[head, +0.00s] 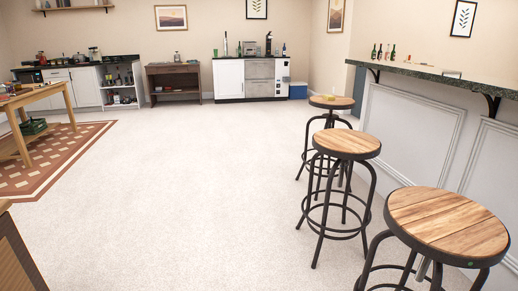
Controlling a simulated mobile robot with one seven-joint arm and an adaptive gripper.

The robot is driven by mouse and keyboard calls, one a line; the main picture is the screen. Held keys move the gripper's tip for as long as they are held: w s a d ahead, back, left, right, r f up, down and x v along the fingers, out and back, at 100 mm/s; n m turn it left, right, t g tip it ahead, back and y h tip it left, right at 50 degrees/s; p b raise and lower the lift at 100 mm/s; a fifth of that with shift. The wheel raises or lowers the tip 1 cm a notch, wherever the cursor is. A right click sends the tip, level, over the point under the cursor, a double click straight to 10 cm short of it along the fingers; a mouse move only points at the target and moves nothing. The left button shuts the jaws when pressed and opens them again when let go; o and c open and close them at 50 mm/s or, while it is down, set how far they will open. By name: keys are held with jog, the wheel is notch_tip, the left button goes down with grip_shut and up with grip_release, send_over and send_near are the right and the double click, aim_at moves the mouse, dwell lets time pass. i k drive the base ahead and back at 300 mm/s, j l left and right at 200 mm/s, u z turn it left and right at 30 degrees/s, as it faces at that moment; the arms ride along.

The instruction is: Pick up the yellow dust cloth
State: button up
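A small yellow thing (329,98) lies on the seat of the farthest bar stool (340,103). It may be the yellow dust cloth, but it is too small here to tell for sure. No other yellow cloth is clear in view. My gripper does not show in the head view.
Two nearer stools (347,142) (448,222) stand along the bar counter (440,76) at the right. The pale floor (190,180) in the middle is clear. A wooden table (33,103) stands on a patterned rug (60,160) at left. Cabinets line the back wall.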

aim_at(327, 97)
jog(key=i+u, duration=0.3)
jog(key=i, duration=2.15)
jog(key=i+j+z, duration=0.1)
jog(key=i, duration=0.85)
jog(key=i+j, duration=0.1)
jog(key=i, duration=0.9)
jog(key=i+z, duration=0.65)
jog(key=z, duration=0.2)
jog(key=i+j+z, duration=0.15)
jog(key=z, duration=0.25)
jog(key=i+j+z, duration=0.1)
jog(key=i+z, duration=0.15)
jog(key=z, duration=0.15)
jog(key=i+j+z, duration=0.15)
jog(key=i+z, duration=0.15)
jog(key=z, duration=0.15)
jog(key=i+j+z, duration=0.2)
jog(key=z, duration=0.2)
jog(key=i+j+z, duration=0.15)
jog(key=i, duration=0.2)
jog(key=i+j+z, duration=0.2)
jog(key=i, duration=0.15)
